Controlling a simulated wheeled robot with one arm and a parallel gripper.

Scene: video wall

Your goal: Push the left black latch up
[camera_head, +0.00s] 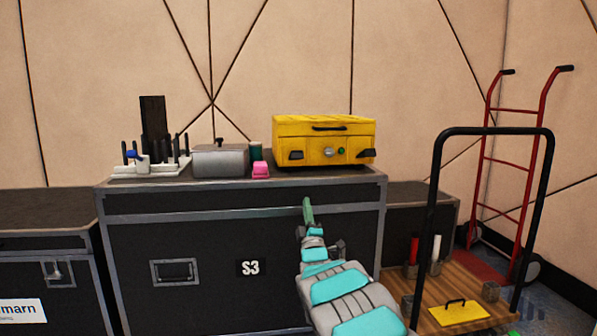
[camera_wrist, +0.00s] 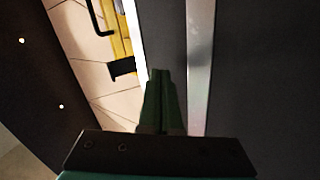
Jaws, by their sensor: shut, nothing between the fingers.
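A yellow case (camera_head: 322,128) stands on the large black flight case, with a black handle (camera_head: 329,128) on its front. The left black latch (camera_head: 291,155) sits at the front's left side, and the right black latch (camera_head: 366,153) at its right. My gripper (camera_head: 307,201) is shut and empty, its green fingers pointing up in front of the flight case, below the left latch and apart from it. In the wrist view the shut fingers (camera_wrist: 160,73) show at centre, with a black latch (camera_wrist: 122,68) on the yellow case (camera_wrist: 127,48) to their left.
The flight case (camera_head: 210,270) has a metal-edged top. On it, left of the yellow case, are a grey box (camera_head: 220,162), a pink object (camera_head: 261,169) and a white tool rack (camera_head: 150,168). A black-framed cart (camera_head: 437,190) and red hand truck (camera_head: 541,150) stand at right.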

